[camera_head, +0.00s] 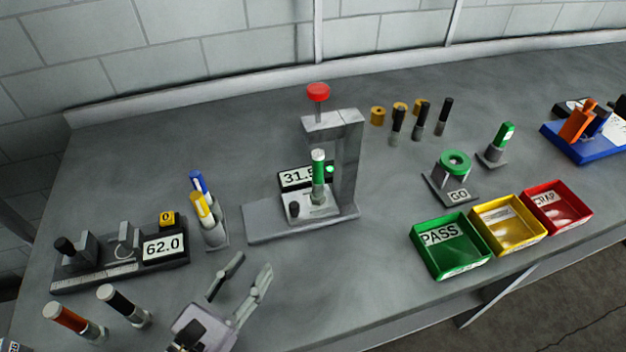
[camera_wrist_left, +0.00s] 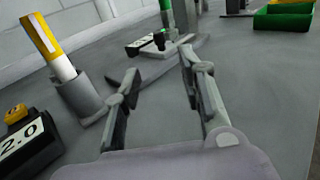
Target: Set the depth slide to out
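The grey press (camera_head: 348,160) stands mid-table with a red knob on top and a display reading about 31.5. On its base is a pale plate (camera_head: 322,209) with a small black knob (camera_head: 294,209) at its left; this looks like the depth slide, but I cannot read its setting. A green-and-white cylinder (camera_head: 318,180) stands upright on the plate. My left gripper (camera_head: 256,262) is open and empty, in front of the press base and apart from it. In the left wrist view its fingers (camera_wrist_left: 160,65) point toward the press, with the black knob (camera_wrist_left: 159,40) beyond. My right gripper is out of view.
A holder (camera_head: 215,235) with blue and yellow markers stands left of the press. A gauge reading 62.0 (camera_head: 163,247) lies farther left, near two loose cylinders (camera_head: 125,305). Green (camera_head: 450,262), yellow (camera_head: 509,240) and red (camera_head: 556,222) trays stand right.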

